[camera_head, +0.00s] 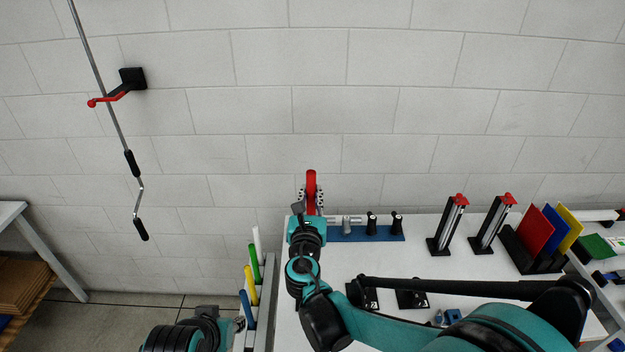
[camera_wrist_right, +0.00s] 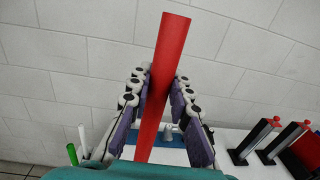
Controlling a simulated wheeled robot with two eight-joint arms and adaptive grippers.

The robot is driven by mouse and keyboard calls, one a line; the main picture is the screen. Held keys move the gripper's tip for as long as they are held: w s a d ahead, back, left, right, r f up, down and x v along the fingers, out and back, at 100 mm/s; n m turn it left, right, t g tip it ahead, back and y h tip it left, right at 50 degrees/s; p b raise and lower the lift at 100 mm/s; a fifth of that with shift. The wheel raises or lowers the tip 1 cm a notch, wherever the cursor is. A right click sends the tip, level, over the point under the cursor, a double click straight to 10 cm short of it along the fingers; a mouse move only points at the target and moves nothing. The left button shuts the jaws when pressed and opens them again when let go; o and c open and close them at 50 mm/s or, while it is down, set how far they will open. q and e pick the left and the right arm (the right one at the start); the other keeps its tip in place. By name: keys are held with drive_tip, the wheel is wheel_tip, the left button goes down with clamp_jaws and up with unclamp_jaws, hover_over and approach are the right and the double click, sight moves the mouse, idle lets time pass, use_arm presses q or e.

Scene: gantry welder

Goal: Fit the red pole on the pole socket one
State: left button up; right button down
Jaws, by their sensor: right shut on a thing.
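The red pole (camera_head: 311,180) stands near upright at the back left of the white table, in front of the wall. My right gripper (camera_head: 311,197) is shut on it; in the right wrist view the red pole (camera_wrist_right: 163,85) runs between both fingers, tilted slightly. A blue base (camera_head: 365,234) with a grey fitting (camera_head: 346,225) and two black upright pieces (camera_head: 372,223) lies just right of the gripper. I cannot tell which part is pole socket one. My left arm shows at the bottom; its gripper's opening is unclear.
Green (camera_head: 254,262), yellow, blue and white poles stand in a rack at the table's left edge. Two dark stands with red tops (camera_head: 456,205) and a rack of coloured plates (camera_head: 535,232) stand to the right. A crank rod (camera_head: 113,112) hangs on the wall.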

sight(311, 211)
drive_tip(key=shift+s, duration=0.3)
drive_tip(key=shift+f+b, duration=0.35)
drive_tip(key=shift+b, duration=0.05)
wheel_tip(311, 211, down, 2)
drive_tip(key=shift+w+f+b, duration=0.1)
drive_tip(key=shift+f+b, duration=0.1)
drive_tip(key=shift+b, duration=0.65)
drive_tip(key=shift+f+b, duration=0.55)
drive_tip(key=shift+f, duration=0.25)
drive_tip(key=shift+f, duration=0.1)
wheel_tip(311, 211, down, 9)
drive_tip(key=b, duration=0.8)
drive_tip(key=shift+b, duration=0.4)
drive_tip(key=c, duration=1.8)
unclamp_jaws()
drive_tip(key=o, duration=0.5)
